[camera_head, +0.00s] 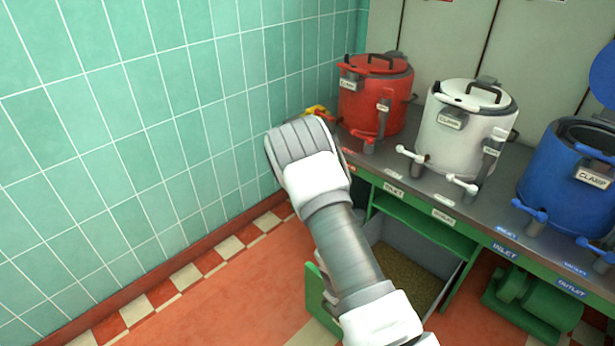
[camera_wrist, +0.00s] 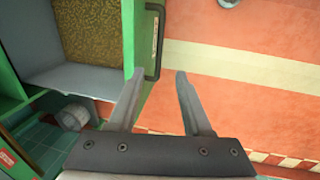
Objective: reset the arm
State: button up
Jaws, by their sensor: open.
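My gripper (camera_wrist: 158,72) shows in the wrist view with its two grey fingers apart and nothing between them. Its fingertips point toward a green door or panel (camera_wrist: 137,38) with a dark handle (camera_wrist: 157,42) and the orange floor beyond. I cannot tell how far the fingertips are from the handle. In the head view my arm reaches up from the bottom centre, in front of the counter's left end, and the fingers are hidden.
A grey counter (camera_head: 428,187) carries red (camera_head: 368,103), white (camera_head: 450,140) and blue (camera_head: 562,185) kettles with taps. Below it are an open bin (camera_head: 440,298) of brown grainy material and a green machine (camera_head: 530,302). A tiled wall (camera_head: 130,130) bounds the left; orange floor (camera_head: 225,310) is clear.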

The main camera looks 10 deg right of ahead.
jog(key=shift+r, duration=0.1)
jog(key=w+a+r+m+t, duration=0.1)
jog(key=w+r+m+t, duration=0.2)
jog(key=r, duration=2.3)
jog(key=s+a+r+m+t+y, duration=0.1)
jog(key=s+a+r+m+y, duration=0.2)
jog(key=s+r, duration=1.75)
notch_tip(320, 180, up, 19)
jog(key=w+m+h+p, duration=0.1)
jog(key=p, duration=1.7)
jog(key=shift+w+d+r, duration=0.15)
jog(key=shift+w, duration=0.25)
jog(key=shift+d, duration=0.15)
